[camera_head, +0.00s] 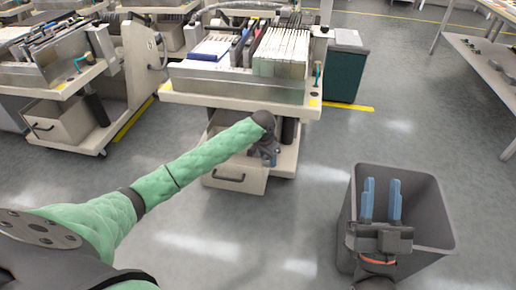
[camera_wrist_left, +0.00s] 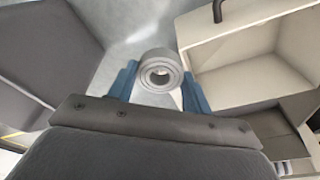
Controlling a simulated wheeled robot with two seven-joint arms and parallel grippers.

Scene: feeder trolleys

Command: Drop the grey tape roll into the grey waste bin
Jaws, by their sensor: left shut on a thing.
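My left gripper (camera_head: 268,153) is beside the lower part of the middle trolley, above its drawer. The left wrist view shows its two blue fingers (camera_wrist_left: 159,84) shut on the grey tape roll (camera_wrist_left: 160,56), with the roll's round hole facing the camera. The roll cannot be made out in the head view. The grey waste bin (camera_head: 428,210) stands upright on the floor at the right, well apart from my left gripper. My right gripper (camera_head: 382,200) overlaps the bin in the head view, its blue fingers apart with nothing between them.
The middle trolley (camera_head: 240,92) carries files and has a beige drawer (camera_head: 235,176) low down. Another trolley (camera_head: 60,85) stands at the left, a dark green bin (camera_head: 345,72) behind. Clear floor lies between drawer and waste bin. A dark grey surface (camera_wrist_left: 50,50) fills the left wrist view's left.

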